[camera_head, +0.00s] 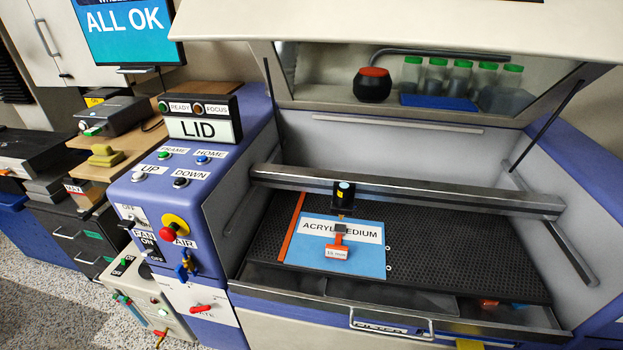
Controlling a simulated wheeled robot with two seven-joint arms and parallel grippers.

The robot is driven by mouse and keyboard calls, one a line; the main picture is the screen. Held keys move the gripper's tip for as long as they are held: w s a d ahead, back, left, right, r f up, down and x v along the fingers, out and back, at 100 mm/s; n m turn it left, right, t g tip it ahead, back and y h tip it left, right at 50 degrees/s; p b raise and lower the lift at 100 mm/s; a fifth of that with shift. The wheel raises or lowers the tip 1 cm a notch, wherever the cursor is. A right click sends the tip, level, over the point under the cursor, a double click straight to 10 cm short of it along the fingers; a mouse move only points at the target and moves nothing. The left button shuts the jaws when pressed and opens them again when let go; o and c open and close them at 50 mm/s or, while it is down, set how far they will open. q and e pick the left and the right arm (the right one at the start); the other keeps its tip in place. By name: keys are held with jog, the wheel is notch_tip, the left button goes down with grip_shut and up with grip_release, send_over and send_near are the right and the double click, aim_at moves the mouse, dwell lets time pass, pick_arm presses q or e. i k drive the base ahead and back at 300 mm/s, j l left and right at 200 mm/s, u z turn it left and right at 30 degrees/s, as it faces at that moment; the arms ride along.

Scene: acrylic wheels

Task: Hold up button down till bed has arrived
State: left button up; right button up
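The UP button (139,177) is a small white button on the sloped top of the blue control panel (128,197), left of the lid opening. The black DOWN button (180,182) sits to its right. The bed (460,255) is a dark perforated plate inside the open machine. A blue sheet labelled as acrylic (310,255) lies on it. The laser head (344,194) hangs from the gantry above the sheet, with an orange gauge piece (337,252) below it. I cannot tell whether they touch. Neither of my grippers is in view.
The raised lid (390,28) overhangs the bed. A display reading LID (198,129) stands behind the buttons. The green FRAME button (164,155) and blue HOME button (202,160) are close by. A red emergency knob (169,233) sticks out of the panel front.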

aim_at(138, 175)
jog(key=k+z, duration=0.25)
jog(key=k, duration=0.3)
jog(key=k+l+z, duration=0.25)
jog(key=k, duration=0.35)
